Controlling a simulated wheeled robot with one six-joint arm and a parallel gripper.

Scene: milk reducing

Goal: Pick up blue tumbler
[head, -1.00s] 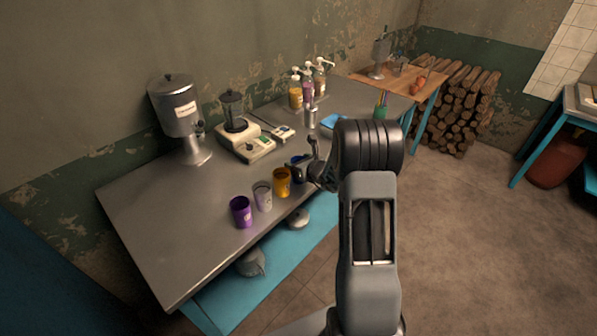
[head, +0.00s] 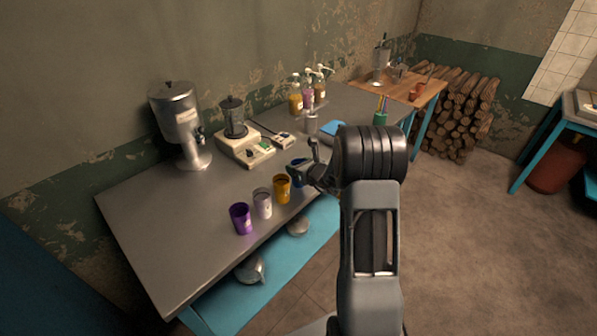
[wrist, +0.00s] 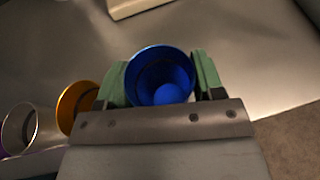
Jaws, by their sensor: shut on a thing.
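The blue tumbler (wrist: 160,62) sits upright between the two green fingers of my gripper (wrist: 160,85) in the wrist view, with its open rim facing the camera. The fingers press on its left and right sides. In the head view the blue tumbler (head: 296,171) is mostly hidden behind my gripper (head: 312,170), at the front edge of the steel table. I cannot tell whether its base is on the table or lifted.
An orange tumbler (head: 282,189), a pale grey tumbler (head: 262,204) and a purple tumbler (head: 241,219) stand in a row to the left. A blender (head: 236,130), a steel dispenser (head: 178,118) and pump bottles (head: 308,92) stand behind. The table's left part is clear.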

